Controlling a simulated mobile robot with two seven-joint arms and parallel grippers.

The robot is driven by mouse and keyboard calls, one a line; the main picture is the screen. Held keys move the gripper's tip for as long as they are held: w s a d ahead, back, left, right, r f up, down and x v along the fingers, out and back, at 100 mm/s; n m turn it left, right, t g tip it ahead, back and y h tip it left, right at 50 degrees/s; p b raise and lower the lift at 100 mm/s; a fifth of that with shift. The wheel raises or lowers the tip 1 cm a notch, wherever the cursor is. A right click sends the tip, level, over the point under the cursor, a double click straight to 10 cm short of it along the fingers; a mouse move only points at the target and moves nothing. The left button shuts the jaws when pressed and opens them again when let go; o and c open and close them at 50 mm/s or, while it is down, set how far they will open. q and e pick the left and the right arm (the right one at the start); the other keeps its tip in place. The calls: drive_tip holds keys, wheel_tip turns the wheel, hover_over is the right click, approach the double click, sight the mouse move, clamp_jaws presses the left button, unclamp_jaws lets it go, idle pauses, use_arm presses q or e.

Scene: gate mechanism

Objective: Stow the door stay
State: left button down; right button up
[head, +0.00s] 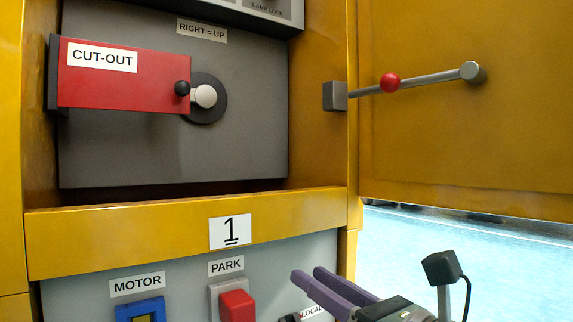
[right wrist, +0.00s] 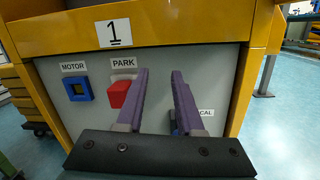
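The door stay (head: 425,81) is a thin grey rod with a red ball knob (head: 390,82). It runs from a grey block (head: 335,96) on the cabinet's right post to a round grey pivot (head: 473,72) on the open yellow door (head: 470,130). My right gripper (head: 311,277) has purple fingers and is below the stay, in front of the lower panel. In the right wrist view its fingers (right wrist: 160,75) are apart with nothing between them. My left gripper is not in view.
A red CUT-OUT lever (head: 125,90) with a black knob stands out inside the cabinet. The lower panel holds a blue MOTOR switch (head: 140,310) and a red PARK switch (head: 237,305). A yellow crossbar (head: 150,232) labelled 1 separates the two. Open floor (head: 480,250) lies under the door.

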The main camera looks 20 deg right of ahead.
sight(396, 83)
drive_tip(key=d+r+t, duration=0.1)
drive_tip(key=d+r, duration=0.1)
drive_tip(key=s+d+r+m+t, duration=0.1)
drive_tip(key=d+r+t, duration=0.1)
drive_tip(key=d+r, duration=0.1)
drive_tip(key=d+r+t, duration=0.1)
drive_tip(key=d+r, duration=0.1)
drive_tip(key=shift+s+d+r+m+t, duration=0.3)
drive_tip(key=shift+d+r+m, duration=0.05)
drive_tip(key=shift+m, duration=0.05)
drive_tip(key=shift+c, duration=1.4)
drive_tip(key=s+d+r+t+h, duration=0.1)
drive_tip(key=s+d+r+m+t+h, duration=0.1)
drive_tip(key=d, duration=0.1)
drive_tip(key=s+d+r+t+h, duration=0.1)
drive_tip(key=s+d+r, duration=0.1)
drive_tip(key=shift+r+m, duration=0.1)
drive_tip(key=shift+m, duration=0.2)
clamp_jaws()
drive_tip(key=b+x, duration=0.2)
drive_tip(key=x, duration=0.7)
drive_tip(key=shift+r, duration=0.1)
drive_tip(key=r, duration=0.3)
drive_tip(key=shift+w+d+r, duration=0.25)
drive_tip(key=shift+d, duration=0.05)
drive_tip(key=shift+d+r, duration=0.1)
drive_tip(key=shift+r, duration=0.3)
